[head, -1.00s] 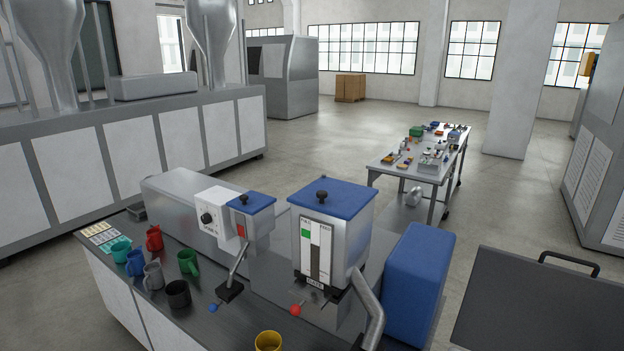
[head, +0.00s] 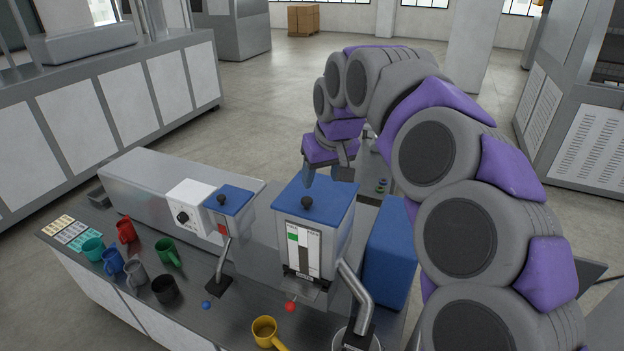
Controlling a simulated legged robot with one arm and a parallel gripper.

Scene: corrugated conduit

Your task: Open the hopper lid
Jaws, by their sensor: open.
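The larger hopper (head: 310,240) is a metal box with a blue lid (head: 325,200) lying flat and closed on top. A dark round knob (head: 306,203) stands on that lid. A smaller hopper (head: 229,212) to its left also has a closed blue lid (head: 236,195) with a dark knob (head: 221,200). My gripper (head: 328,178) is in the head view above the back part of the larger lid, pointing down, open and empty. Its fingertips appear close to the lid near the knob. I cannot tell whether they touch it.
A red-balled lever (head: 290,307) and a blue-balled lever (head: 207,304) stick out in front. A blue box (head: 390,250) stands right of the larger hopper, beside my arm.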

